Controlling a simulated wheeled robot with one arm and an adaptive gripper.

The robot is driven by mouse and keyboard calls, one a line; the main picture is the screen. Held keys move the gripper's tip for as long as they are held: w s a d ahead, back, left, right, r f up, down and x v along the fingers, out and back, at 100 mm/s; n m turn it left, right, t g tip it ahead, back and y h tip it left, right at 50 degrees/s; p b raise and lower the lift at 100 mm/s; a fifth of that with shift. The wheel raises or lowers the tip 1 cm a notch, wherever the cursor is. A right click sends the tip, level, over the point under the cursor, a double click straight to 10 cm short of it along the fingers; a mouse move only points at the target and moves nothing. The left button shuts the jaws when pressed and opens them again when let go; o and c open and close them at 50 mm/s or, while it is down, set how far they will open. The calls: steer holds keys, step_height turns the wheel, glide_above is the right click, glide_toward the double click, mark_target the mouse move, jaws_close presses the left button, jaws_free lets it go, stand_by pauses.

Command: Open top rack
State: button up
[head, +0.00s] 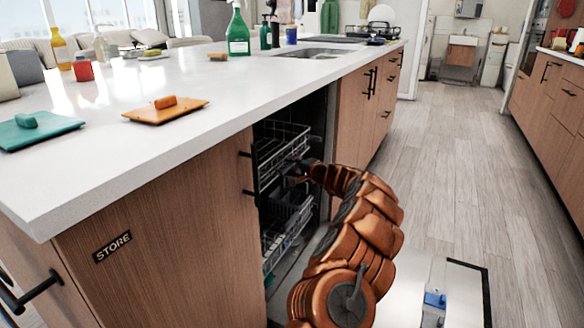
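The top rack (280,148) is a grey wire basket inside the dishwasher, which is built into the wooden island. It appears to sit inside the cavity, near the front opening. A lower rack (283,240) is below it, with some items in it that are hard to make out. My copper-coloured arm reaches in from the lower right. My dark gripper (298,176) is at the opening, by the lower front part of the top rack. It is small and dark here, so contact and finger opening cannot be told.
The dishwasher door (408,290) appears lowered, under my arm. The white countertop (200,75) overhangs the opening and holds an orange board (168,112), a teal board (35,133) and a green bottle (238,35). The wooden floor (450,150) to the right is clear.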

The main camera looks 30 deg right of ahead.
steer(key=shift+w, duration=0.15)
steer(key=shift+c, duration=0.2)
jaws_close()
steer(key=shift+f, duration=0.1)
stand_by(0.3)
